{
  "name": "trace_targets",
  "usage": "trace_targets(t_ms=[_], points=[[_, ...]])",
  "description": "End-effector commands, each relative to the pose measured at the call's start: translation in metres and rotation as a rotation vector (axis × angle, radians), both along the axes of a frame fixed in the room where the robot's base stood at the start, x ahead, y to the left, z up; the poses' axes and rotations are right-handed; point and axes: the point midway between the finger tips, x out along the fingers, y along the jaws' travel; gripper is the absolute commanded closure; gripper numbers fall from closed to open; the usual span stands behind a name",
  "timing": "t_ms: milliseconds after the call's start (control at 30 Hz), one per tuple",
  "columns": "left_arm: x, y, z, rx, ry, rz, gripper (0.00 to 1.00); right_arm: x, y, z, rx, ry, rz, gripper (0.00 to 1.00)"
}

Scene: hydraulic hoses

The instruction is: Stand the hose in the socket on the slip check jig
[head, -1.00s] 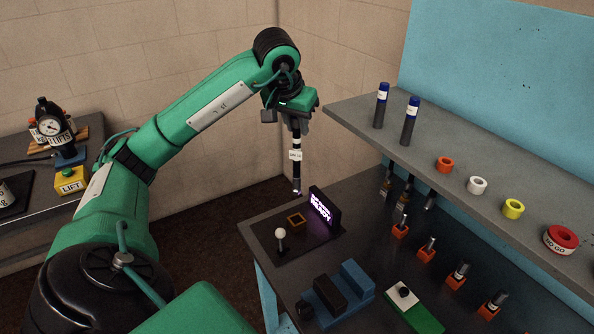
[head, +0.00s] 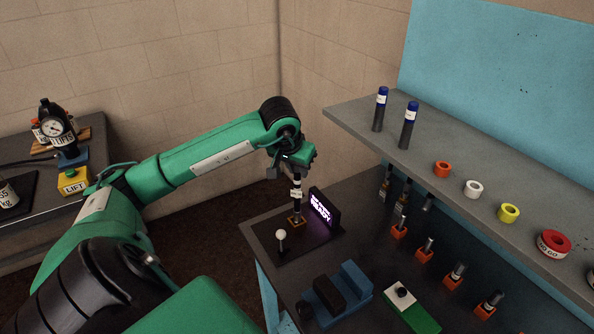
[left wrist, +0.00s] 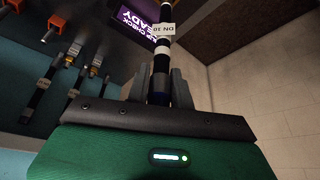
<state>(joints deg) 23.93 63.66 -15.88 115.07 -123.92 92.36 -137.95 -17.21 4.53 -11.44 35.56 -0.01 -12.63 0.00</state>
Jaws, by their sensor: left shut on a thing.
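My left gripper (head: 294,172) is shut on the upper end of a black hose (head: 297,203) with white bands and a white tag. The hose hangs upright and its lower end is at the orange square socket (head: 295,221) on the slip check jig (head: 322,235). I cannot tell whether the end is fully seated. The hose also shows between the fingers in the left wrist view (left wrist: 162,55). The jig has a lit READY display (head: 320,209) and a white-knobbed lever (head: 281,237). My right gripper is not in view.
Several short hoses stand in orange holders (head: 424,255) to the right. A shelf (head: 440,140) above carries two blue-capped tubes (head: 409,126) and coloured rings (head: 508,213). A blue fixture (head: 340,293) and a green-and-white block (head: 411,305) sit in front of the jig.

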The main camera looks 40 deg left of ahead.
Motion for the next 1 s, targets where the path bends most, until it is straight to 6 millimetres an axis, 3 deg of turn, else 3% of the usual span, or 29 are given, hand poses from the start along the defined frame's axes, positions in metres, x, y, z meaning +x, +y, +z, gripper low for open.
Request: trace_targets(t_ms=[200,567,600,700,1000], points=[[0.000,0.000,-0.015,0.001,-0.001,0.000,1.00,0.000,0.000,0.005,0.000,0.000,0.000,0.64],[0.000,0.001,-0.019,0.002,-0.003,0.000,1.00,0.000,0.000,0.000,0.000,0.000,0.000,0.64],[0.000,0.001,-0.019,0.001,-0.001,0.000,0.75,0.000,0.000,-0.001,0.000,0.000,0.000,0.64],[0.000,0.000,-0.018,0.001,-0.001,0.000,0.56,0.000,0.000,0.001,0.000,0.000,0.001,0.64],[0.000,0.000,-0.017,0.000,-0.001,0.000,0.56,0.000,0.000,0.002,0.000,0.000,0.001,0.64]])
